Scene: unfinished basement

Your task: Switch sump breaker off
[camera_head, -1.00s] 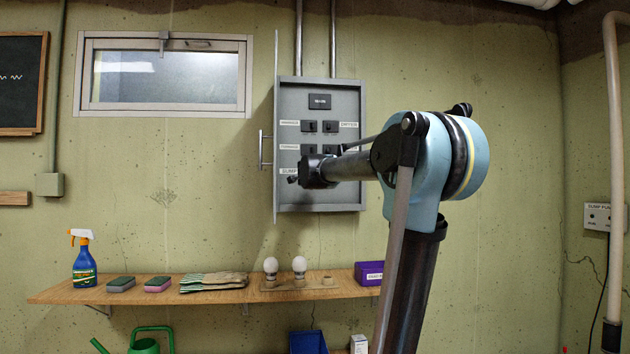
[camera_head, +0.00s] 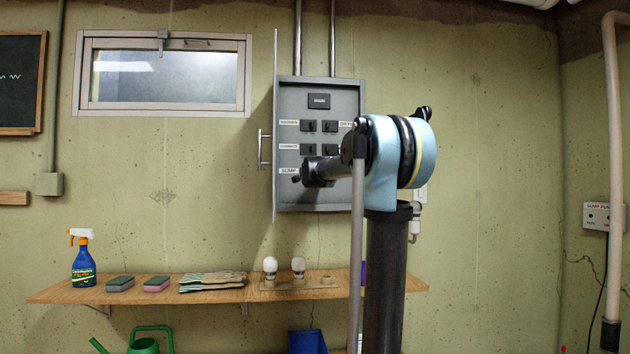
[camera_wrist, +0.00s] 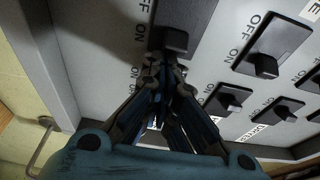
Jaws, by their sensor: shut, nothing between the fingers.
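The grey breaker panel (camera_head: 350,202) hangs on the wall with its door (camera_head: 275,110) swung open at the left. A white label reading SUMP (camera_head: 288,171) shows at its lower left; the breaker beside it is hidden behind my gripper (camera_head: 298,180). In the wrist view my gripper (camera_wrist: 160,78) is shut and empty, its fingertips just by the lever of a large black breaker (camera_wrist: 175,40). That lever sits by an ON mark. I cannot tell whether the fingers touch it. Another pair of OFF and ON marks lies partly behind the fingers.
Other black breakers (camera_wrist: 265,60) lie close by at the right in the wrist view. A wooden shelf (camera_head: 130,292) below the panel holds a spray bottle (camera_head: 84,262), sponges, gloves and bulbs. The door handle (camera_head: 261,149) sticks out at the left.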

